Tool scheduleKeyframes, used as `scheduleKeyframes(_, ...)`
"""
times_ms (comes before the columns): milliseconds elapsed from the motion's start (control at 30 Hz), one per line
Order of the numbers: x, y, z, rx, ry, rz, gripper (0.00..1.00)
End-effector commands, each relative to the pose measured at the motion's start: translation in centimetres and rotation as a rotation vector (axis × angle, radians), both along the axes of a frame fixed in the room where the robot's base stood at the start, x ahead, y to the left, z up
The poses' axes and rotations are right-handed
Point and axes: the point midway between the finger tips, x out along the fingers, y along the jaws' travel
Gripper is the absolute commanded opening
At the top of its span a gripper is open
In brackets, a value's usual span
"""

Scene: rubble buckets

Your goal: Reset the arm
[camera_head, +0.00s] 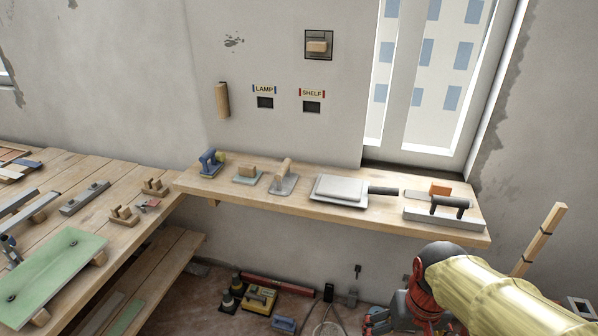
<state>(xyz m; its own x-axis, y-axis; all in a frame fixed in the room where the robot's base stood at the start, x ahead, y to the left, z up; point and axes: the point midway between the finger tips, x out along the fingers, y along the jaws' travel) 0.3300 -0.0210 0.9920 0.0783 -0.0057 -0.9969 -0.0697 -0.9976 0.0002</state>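My arm (500,292) enters at the lower right, with a pale yellow sleeve. It bends at a black and red joint (432,262) and drops toward the bottom edge. I cannot judge the gap in depth.
The shelf holds several trowels and floats, including a large grey one (340,188). A workbench (150,225) at left bears a green board (55,268) and tools. Tools lie on the floor, including a yellow one (260,299). A wooden post (540,238) leans at right.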

Motion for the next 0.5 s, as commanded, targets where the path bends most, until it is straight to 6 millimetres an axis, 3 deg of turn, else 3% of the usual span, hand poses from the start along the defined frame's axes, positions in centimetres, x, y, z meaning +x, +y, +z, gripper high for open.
scheduleKeyframes(200, -2.3, 1.0, 4.6, -0.011, -0.195, 0.029, 0.94)
scheduleKeyframes(400, -3.1, 1.6, 8.8, -0.016, -0.355, 0.052, 0.94)
scheduleKeyframes(500, -3.3, 1.8, 9.8, -0.016, -0.396, 0.059, 0.94)
